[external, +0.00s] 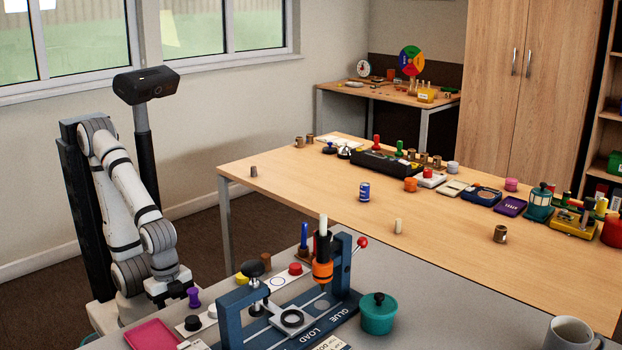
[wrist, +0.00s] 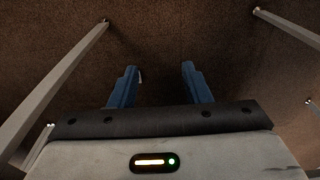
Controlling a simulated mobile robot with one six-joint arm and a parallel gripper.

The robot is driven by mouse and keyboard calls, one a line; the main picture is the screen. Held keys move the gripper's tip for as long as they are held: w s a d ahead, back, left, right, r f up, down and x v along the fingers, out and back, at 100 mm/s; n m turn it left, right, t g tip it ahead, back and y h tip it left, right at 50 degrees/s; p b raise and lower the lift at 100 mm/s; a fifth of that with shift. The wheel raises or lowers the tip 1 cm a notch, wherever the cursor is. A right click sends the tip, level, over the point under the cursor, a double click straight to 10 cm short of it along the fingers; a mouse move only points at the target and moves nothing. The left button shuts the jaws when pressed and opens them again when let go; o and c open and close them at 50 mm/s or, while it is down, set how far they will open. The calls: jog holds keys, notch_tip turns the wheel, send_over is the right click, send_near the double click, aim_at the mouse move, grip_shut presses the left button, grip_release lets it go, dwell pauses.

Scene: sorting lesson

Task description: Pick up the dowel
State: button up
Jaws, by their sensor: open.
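A short cream dowel-like cylinder (external: 398,226) stands upright on the wooden table near its front edge. A second pale rod (external: 323,224) sticks up from the black and orange part of the blue fixture (external: 300,322) on the grey table; I cannot tell which is the dowel. My gripper (wrist: 160,70) is open and empty in the wrist view, its two blue fingers apart above brown carpet. In the external view my arm is folded at the left, well away from both cylinders; the fingertips are hard to make out there.
A teal lidded pot (external: 378,314), a red-knobbed lever (external: 362,242), a pink tray (external: 152,335) and a mug (external: 572,334) crowd the grey table. The wooden table's left half is mostly clear.

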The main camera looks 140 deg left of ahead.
jog(key=shift+c, duration=0.2)
notch_tip(320, 180, up, 60)
jog(key=s+t+p, duration=0.1)
jog(key=t+p, duration=0.2)
jog(key=p, duration=5)
jog(key=w+a+f+n+b, duration=0.1)
jog(key=w+a+f+b, duration=0.5)
jog(key=w+a, duration=0.5)
jog(key=w+a+f+n+b, duration=0.2)
jog(key=w+a+f+b, duration=0.5)
jog(key=w+a, duration=0.4)
jog(key=n+y+b, duration=0.2)
jog(key=b, duration=0.8)
send_over(398, 221)
jog(key=s, duration=0.3)
notch_tip(398, 221, down, 27)
jog(key=x, duration=0.3)
jog(key=p+x, duration=0.1)
jog(key=x, duration=0.3)
jog(key=shift+w+d+f, duration=0.1)
jog(key=shift+d+f, duration=0.1)
jog(key=shift+f, duration=0.05)
